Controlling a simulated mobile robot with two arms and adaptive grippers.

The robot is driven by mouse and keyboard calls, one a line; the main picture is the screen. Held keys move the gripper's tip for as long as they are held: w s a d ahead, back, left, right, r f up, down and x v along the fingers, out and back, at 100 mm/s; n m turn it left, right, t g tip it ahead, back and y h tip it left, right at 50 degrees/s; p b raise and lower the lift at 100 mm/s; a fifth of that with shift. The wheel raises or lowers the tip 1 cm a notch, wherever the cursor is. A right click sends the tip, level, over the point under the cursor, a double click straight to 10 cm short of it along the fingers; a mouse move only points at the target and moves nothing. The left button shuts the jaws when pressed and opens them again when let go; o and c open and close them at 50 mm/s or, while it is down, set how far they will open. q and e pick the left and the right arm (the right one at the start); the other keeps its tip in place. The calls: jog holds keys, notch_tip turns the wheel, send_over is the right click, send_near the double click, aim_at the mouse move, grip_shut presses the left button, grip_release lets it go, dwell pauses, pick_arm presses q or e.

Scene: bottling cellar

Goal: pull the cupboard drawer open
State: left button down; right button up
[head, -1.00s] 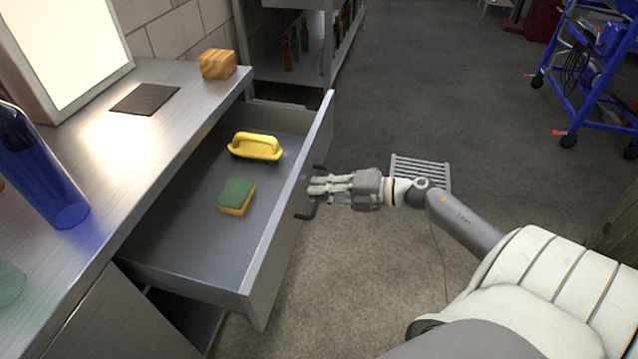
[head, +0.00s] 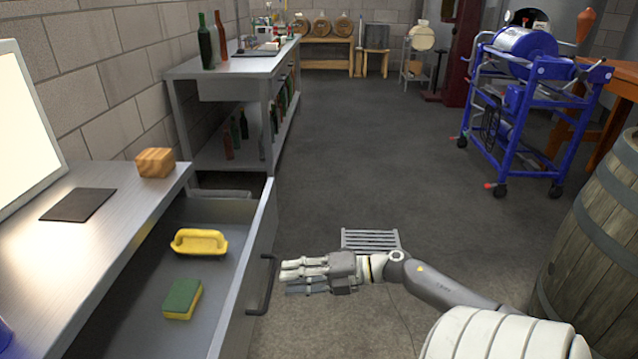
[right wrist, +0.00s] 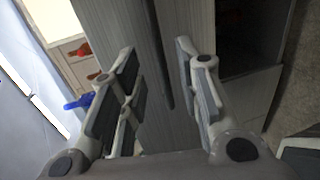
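The cupboard drawer (head: 243,282) is pulled well out from under the metal worktop (head: 105,225) at the left, its inside showing. Its dark bar handle (head: 264,285) is on the front; it also shows as a dark bar in the right wrist view (right wrist: 161,60). My right gripper (head: 284,273) is just right of the handle, fingers pointing at it, with a small gap. In the right wrist view its fingers (right wrist: 157,68) are spread, with nothing held between them. My left gripper is not in view.
A wooden block (head: 156,162) and dark mat (head: 78,205) are on the worktop. A barrel (head: 598,250) and blue trolley (head: 520,110) stand right. The middle floor is clear.

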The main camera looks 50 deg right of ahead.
jog(key=v, duration=0.6)
dwell(0.6)
